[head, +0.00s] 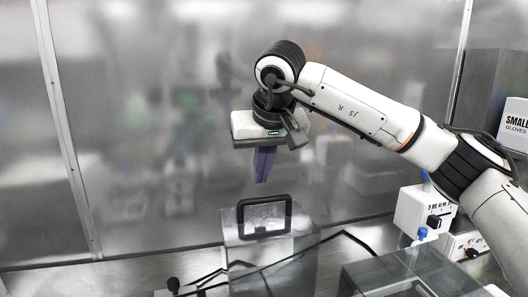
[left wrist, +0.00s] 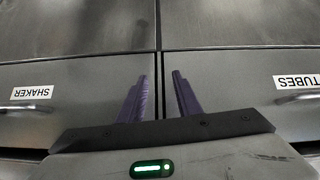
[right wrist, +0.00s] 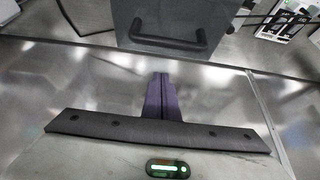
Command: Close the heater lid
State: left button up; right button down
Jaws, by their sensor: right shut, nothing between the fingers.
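A grey panel (head: 238,265) with a black bar handle (head: 265,201), which I take to be the heater lid, stands low in the middle of the head view. It looks raised; its hinge is out of view. In the right wrist view the panel (right wrist: 170,12) and its handle (right wrist: 168,42) show at the top. My right gripper (head: 262,180) points down above the handle, apart from it. Its purple fingers (right wrist: 160,80) are shut and empty. My left gripper (left wrist: 160,82) shows only in its wrist view, open and empty in front of drawers.
Drawers labelled SHAKER (left wrist: 32,92) and TUBES (left wrist: 298,81) face the left wrist camera. Right of the panel are a dark clear-topped box (head: 400,272) and white devices with blue knobs (head: 418,210). A glove box (head: 514,120) is at far right. A clear wall (head: 140,150) stands behind.

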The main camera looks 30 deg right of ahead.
aim_at(266, 215)
jog(key=shift+f, duration=0.55)
jog(key=shift+s+a+f, duration=0.15)
jog(key=shift+s+a, duration=0.05)
jog(key=shift+s, duration=0.6)
jog(key=shift+s+a+f, duration=0.1)
jog(key=shift+s+a, duration=0.1)
jog(key=shift+s, duration=0.6)
